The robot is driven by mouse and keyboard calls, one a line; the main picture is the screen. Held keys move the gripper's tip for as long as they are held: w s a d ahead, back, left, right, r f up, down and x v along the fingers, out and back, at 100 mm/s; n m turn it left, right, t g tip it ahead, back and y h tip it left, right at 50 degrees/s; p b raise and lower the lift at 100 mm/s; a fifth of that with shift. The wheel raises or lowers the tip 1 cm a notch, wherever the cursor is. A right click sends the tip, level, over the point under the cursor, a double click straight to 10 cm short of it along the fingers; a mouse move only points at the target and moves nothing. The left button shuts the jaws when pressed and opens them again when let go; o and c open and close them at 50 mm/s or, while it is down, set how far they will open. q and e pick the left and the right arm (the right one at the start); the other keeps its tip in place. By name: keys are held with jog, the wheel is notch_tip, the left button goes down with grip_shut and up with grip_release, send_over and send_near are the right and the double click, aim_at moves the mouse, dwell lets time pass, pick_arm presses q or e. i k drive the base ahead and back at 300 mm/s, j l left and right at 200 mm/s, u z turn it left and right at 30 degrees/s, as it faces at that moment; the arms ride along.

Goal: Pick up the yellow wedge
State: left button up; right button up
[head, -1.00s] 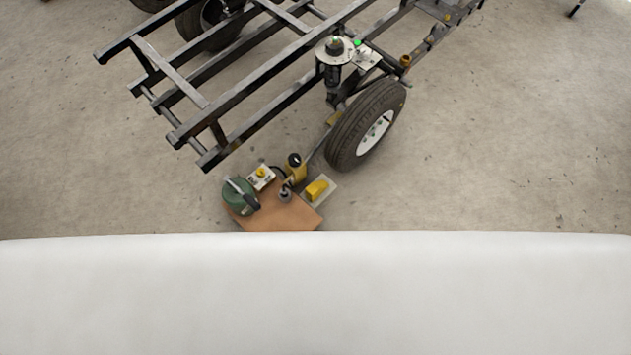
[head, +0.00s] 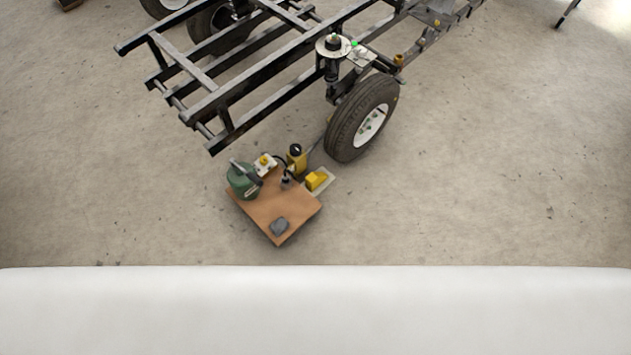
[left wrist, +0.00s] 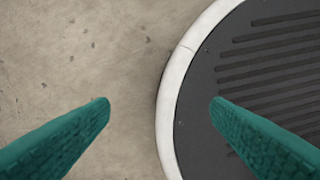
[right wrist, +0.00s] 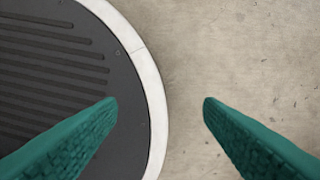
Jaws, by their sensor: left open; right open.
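The yellow wedge (head: 316,180) sits on a pale flat plate (head: 327,184) on the floor, at the right edge of a brown board and in front of the wheel. My left gripper (left wrist: 160,103) shows only in the left wrist view, with its two green fingers apart and nothing between them. My right gripper (right wrist: 160,103) shows only in the right wrist view, also spread and empty. Neither gripper is in the head view, and both are away from the wedge.
A wheel (head: 362,118) and dark metal frame (head: 240,95) lie beyond. Floor at right is clear.

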aim_at(314, 180)
jog(key=i+l+u, duration=0.3)
jog(key=l, duration=0.35)
jog(key=i+l+u, duration=0.15)
jog(key=l, duration=0.2)
